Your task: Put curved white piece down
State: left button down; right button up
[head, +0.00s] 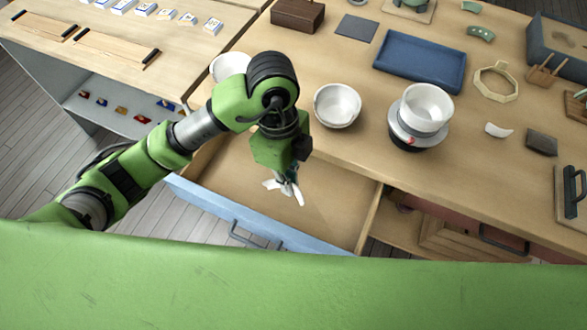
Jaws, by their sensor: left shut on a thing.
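My left gripper (290,180) points down over the open drawer (225,172) at the table's front. It is shut on a curved white piece (298,193), which shows as small white parts around the fingertips. Whether the piece touches the drawer floor, I cannot tell. Another curved white shard (498,130) lies on the table at the right. My right gripper is out of view.
A white bowl (338,104) stands behind the drawer. Another white bowl (427,108) sits on a dark round stand. A blue tray (420,62) lies further back. An octagonal wooden frame (496,83) is at the right. The drawer floor around the gripper looks clear.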

pick_arm(q)
jog(key=shift+f+n, duration=0.15)
jog(key=shift+n, duration=0.15)
jog(key=w+a+f, duration=0.4)
jog(key=w+a, duration=0.2)
send_over(260, 174)
jog(key=f, duration=0.4)
jog(key=shift+s+d+f, duration=0.25)
jog(key=shift+f, duration=0.05)
jog(key=shift+w+a+f, duration=0.1)
jog(key=shift+f, duration=0.1)
jog(key=shift+w+a+f, duration=0.15)
jog(key=shift+f, duration=0.85)
jog(key=shift+w+a+f, duration=0.1)
jog(key=shift+w+f, duration=0.05)
jog(key=shift+f, duration=0.85)
jog(key=c, duration=2.5)
grip_release()
jog(key=shift+f, duration=0.1)
jog(key=o, duration=0.3)
